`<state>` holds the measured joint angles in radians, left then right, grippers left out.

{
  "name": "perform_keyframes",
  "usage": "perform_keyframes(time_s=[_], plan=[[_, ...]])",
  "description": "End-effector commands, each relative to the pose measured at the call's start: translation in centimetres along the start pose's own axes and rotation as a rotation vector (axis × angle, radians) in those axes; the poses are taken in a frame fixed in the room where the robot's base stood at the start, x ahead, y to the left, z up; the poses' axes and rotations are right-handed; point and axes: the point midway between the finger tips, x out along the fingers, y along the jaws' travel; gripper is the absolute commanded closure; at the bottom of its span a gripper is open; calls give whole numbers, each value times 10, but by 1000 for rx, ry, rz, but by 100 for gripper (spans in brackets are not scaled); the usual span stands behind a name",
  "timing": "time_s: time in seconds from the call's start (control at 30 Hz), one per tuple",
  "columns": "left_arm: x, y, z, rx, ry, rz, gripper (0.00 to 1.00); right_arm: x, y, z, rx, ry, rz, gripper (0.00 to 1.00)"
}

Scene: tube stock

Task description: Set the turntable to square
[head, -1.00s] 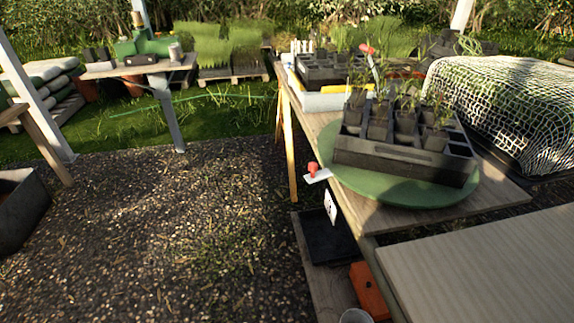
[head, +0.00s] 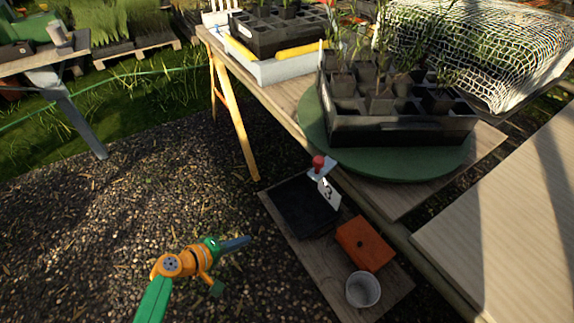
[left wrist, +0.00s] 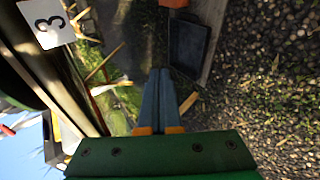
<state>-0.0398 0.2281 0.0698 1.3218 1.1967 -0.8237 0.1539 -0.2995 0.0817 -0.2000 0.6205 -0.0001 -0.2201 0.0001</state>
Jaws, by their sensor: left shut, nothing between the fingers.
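The green round turntable (head: 311,118) lies on the wooden table in the head view. A black pot tray (head: 400,131) with seedlings stands on it, its near side at an angle to the table's edges. A red knob (head: 318,162) on a pale metal piece sits at the table's left edge by the turntable. A white card marked 3 (head: 328,192) hangs below it; the card also shows in the left wrist view (left wrist: 47,22). My left gripper (head: 248,239) is shut and empty over the gravel, left of the card and apart from it. My right gripper is out of view.
A low board (head: 285,243) under the table edge holds a black tray (head: 300,205), an orange box (head: 364,243) and a grey cup (head: 363,290). Another tabletop (head: 505,235) is at the right. Another seedling tray (head: 280,35) stands farther back. The gravel at left is clear.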

Motion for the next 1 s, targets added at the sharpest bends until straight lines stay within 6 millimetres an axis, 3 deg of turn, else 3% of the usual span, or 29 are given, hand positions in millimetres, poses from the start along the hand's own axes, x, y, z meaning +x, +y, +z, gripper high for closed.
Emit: perform_keyframes(time_s=[0.03, 0.2, 0.3, 0.4, 0.47, 0.9, 1.0], plan=[[-7, 32, -9, -15, -8, 91, 100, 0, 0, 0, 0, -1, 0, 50], [-52, 146, -21, -33, -94, 431, 100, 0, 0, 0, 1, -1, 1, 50], [-82, 191, -18, -12, -154, 575, 100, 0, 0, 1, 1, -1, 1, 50], [-94, 209, -15, -4, -183, 632, 100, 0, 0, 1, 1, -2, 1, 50], [-90, 214, -14, -4, -186, 638, 100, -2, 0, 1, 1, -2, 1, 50], [-16, 267, 2, -7, -185, 634, 100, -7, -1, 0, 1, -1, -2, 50], [-17, 272, 19, -9, -186, 631, 100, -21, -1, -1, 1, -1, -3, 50]])
